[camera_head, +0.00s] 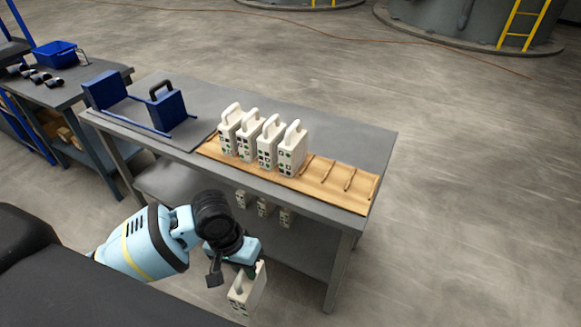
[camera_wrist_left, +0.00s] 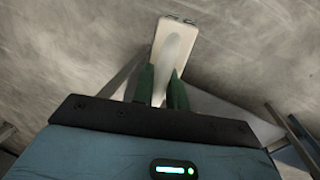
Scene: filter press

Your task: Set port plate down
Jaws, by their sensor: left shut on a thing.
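My left gripper (camera_head: 240,275) is shut on a white port plate (camera_head: 246,293) by its handle. It holds the plate in front of the table's near side, lower than the tabletop. In the left wrist view the two green fingers (camera_wrist_left: 161,90) clasp the handle of the plate (camera_wrist_left: 176,42). Several like white plates (camera_head: 292,150) stand upright in a row on a wooden rack board (camera_head: 325,190) on the table. The board's right part has empty slots between thin wooden dividers. My right gripper is not in view.
The grey table (camera_head: 350,135) has a lower shelf (camera_head: 300,245) with several more white plates (camera_head: 262,208). A blue press frame (camera_head: 168,110) stands on the table's left part. A second table (camera_head: 75,90) with a blue bin (camera_head: 55,54) is at the far left. The floor to the right is clear.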

